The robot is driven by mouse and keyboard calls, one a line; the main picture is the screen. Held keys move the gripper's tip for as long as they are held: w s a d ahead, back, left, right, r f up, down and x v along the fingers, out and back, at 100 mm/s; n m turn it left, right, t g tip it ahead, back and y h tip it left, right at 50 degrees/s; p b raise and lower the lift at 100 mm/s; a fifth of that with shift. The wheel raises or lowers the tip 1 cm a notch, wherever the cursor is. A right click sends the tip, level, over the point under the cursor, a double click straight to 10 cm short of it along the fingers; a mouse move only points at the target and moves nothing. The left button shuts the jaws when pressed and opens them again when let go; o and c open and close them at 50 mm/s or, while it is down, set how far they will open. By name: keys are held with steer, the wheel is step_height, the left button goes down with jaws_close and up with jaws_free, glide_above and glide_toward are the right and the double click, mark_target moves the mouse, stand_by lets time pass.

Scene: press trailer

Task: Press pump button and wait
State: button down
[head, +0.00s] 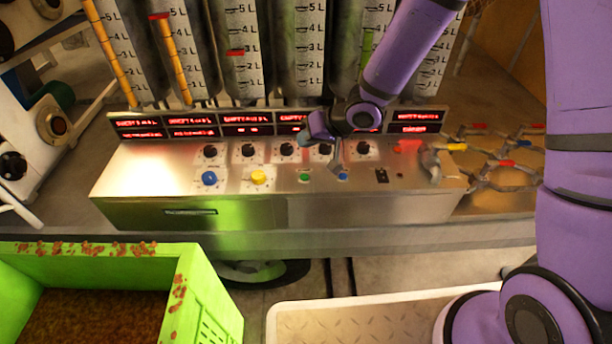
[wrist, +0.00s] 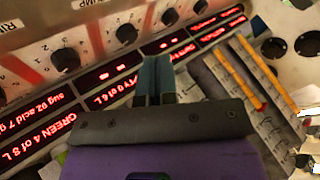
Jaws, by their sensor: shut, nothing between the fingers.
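The steel control panel (head: 150,168) carries a green button (head: 304,176) and a blue button (head: 343,176) on its front part. Their labels are too small to read in the head view. In the wrist view, a partly cut-off pump label (wrist: 95,3) shows at the top edge, but its button is out of frame. My gripper (head: 306,138) is above the panel's back part, beside the black dials and apart from the green button. In the wrist view, its fingers (wrist: 157,72) are together and empty, in front of the red-lit displays (wrist: 110,75).
Black dials (head: 249,150) line the panel, with a blue knob (head: 208,178) and a yellow knob (head: 258,177) at left. Graduated tanks (head: 240,75) stand behind. A green crate (head: 200,290) is front left. Pipes with coloured handles (head: 500,165) are at right.

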mark_target(306, 176)
steer(key=shift+f, duration=0.15)
steer(key=shift+f, duration=4.25)
steer(key=shift+f, duration=0.1)
steer(key=shift+f, duration=0.3)
steer(key=shift+f, duration=0.35)
steer(key=shift+r, duration=0.8)
steer(key=shift+r, duration=0.1)
steer(key=shift+r, duration=2.4)
